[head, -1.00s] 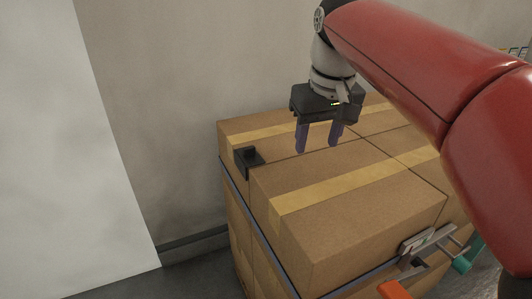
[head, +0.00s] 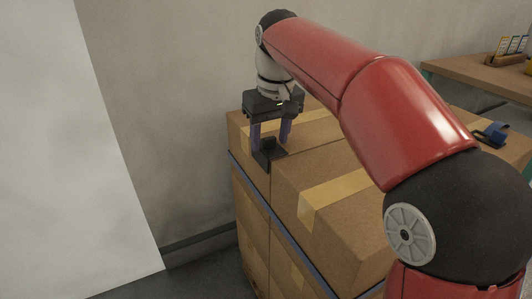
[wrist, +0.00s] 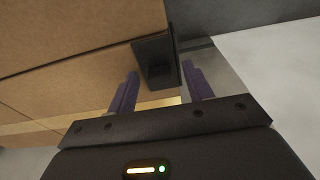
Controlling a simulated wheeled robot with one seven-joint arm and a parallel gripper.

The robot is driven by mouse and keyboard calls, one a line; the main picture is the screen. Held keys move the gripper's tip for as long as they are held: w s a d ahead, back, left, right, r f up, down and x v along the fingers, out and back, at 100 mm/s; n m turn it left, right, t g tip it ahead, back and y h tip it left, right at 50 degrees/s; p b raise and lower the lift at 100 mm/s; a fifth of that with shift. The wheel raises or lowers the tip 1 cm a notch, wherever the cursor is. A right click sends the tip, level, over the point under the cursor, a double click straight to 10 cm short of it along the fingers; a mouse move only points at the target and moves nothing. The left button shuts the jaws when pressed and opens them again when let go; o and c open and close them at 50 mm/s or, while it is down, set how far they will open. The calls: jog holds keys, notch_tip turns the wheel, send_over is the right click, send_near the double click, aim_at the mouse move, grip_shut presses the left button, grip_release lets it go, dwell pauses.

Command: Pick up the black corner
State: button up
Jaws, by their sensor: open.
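The black corner (head: 268,153) sits on the top edge of the stacked cardboard boxes, at their left side in the head view. In the wrist view the black corner (wrist: 157,60) shows ahead of and between the two fingertips. My gripper (head: 271,143) points down over it, with its purple fingers on either side of the corner. My gripper (wrist: 163,80) is open in the wrist view, with a gap between the fingers and the corner's dark body. I cannot tell whether a finger touches it.
The cardboard boxes (head: 320,170) form a stack with yellow tape and a dark strap (head: 285,232) around it. A wall stands behind, and a white panel (head: 70,150) is at the left. A wooden table (head: 490,75) is at the back right, with a blue-and-black object (head: 492,133) lower down.

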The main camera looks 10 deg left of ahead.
jog(key=c, duration=0.6)
